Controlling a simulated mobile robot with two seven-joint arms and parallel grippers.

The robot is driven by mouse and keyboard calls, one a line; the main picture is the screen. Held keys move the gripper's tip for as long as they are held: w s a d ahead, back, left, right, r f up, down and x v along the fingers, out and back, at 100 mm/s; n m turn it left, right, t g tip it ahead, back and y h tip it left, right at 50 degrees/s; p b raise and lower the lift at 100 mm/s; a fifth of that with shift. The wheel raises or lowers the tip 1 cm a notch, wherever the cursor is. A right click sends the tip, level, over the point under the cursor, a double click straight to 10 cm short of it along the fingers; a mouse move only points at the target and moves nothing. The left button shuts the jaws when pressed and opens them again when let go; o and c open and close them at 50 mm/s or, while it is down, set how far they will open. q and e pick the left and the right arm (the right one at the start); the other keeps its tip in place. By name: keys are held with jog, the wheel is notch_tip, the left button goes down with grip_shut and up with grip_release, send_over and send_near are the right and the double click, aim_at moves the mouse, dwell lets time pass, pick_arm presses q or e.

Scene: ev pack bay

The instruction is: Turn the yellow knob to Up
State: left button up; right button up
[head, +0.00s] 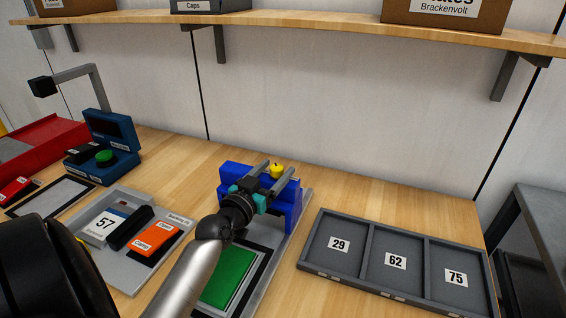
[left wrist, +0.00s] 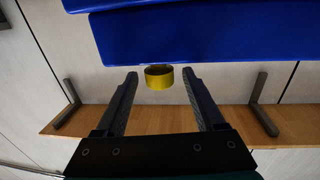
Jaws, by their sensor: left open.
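The yellow knob (head: 277,172) is on the blue frame (head: 293,215) that stands over the grey base on the table. My left gripper (head: 279,168) is open above the top of this frame, with one finger on either side of the knob. In the left wrist view, the knob (left wrist: 159,81) shows between the two fingertips (left wrist: 160,74), with a gap on both sides, beside the blue frame (left wrist: 200,35). No marking for Up is readable, so the knob's setting cannot be told. My right gripper is out of view.
A green pad (head: 229,277) lies in front of the blue frame. A wooden shelf (head: 300,21) runs along the wall above.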

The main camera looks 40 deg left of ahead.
aim_at(280, 165)
pick_arm(q)
jog(key=shift+w+a, duration=0.2)
jog(key=shift+w, duration=0.85)
jog(key=shift+w+a, duration=0.2)
jog(key=shift+w, duration=0.85)
grip_shut()
